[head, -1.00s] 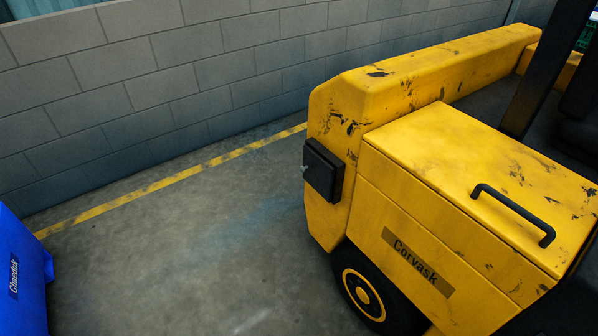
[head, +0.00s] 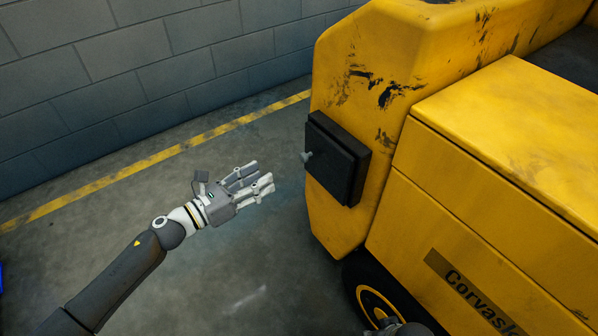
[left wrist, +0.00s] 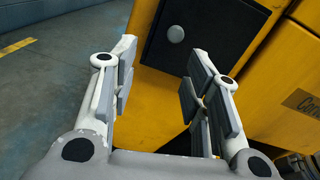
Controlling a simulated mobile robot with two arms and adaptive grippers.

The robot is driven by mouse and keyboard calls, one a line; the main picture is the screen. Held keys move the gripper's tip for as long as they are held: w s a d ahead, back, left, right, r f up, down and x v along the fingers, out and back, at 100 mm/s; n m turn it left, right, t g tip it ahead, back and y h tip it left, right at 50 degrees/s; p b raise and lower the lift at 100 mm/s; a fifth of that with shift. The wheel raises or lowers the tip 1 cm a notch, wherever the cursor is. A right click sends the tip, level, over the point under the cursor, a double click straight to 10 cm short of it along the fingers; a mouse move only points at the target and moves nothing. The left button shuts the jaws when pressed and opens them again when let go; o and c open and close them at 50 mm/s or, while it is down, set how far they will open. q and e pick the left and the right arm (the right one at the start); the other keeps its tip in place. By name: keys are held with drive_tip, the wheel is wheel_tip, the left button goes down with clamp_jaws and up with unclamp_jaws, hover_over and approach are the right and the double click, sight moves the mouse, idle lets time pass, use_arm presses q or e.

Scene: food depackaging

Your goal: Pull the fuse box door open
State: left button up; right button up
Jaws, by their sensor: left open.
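The fuse box (head: 335,160) is a black box on the yellow vehicle's end face, and its door looks shut. A small grey knob (head: 306,155) sticks out from the left part of the door. In the left wrist view the round knob (left wrist: 175,34) shows on the dark door (left wrist: 205,45), between and beyond my fingers. My left gripper (head: 262,179) is open and empty, to the left of the box and a little below the knob, apart from both. It also shows in the left wrist view (left wrist: 163,55) with its fingers spread.
The scuffed yellow vehicle (head: 480,190) fills the right side, with a dark wheel (head: 372,295) below. A grey block wall (head: 150,60) stands behind a yellow floor line (head: 150,161).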

sight(301, 158)
use_arm(q)
drive_tip(key=w+d, duration=0.2)
drive_tip(key=d, duration=0.1)
drive_tip(key=w+d+m, duration=0.1)
drive_tip(key=d, duration=0.2)
drive_tip(key=w+d+r+m+h, duration=0.1)
drive_tip(key=w+d, duration=0.1)
drive_tip(key=d, duration=0.2)
drive_tip(key=shift+w+g, duration=0.3)
drive_tip(key=shift+g, duration=0.1)
drive_tip(key=shift+c, duration=0.2)
clamp_jaws()
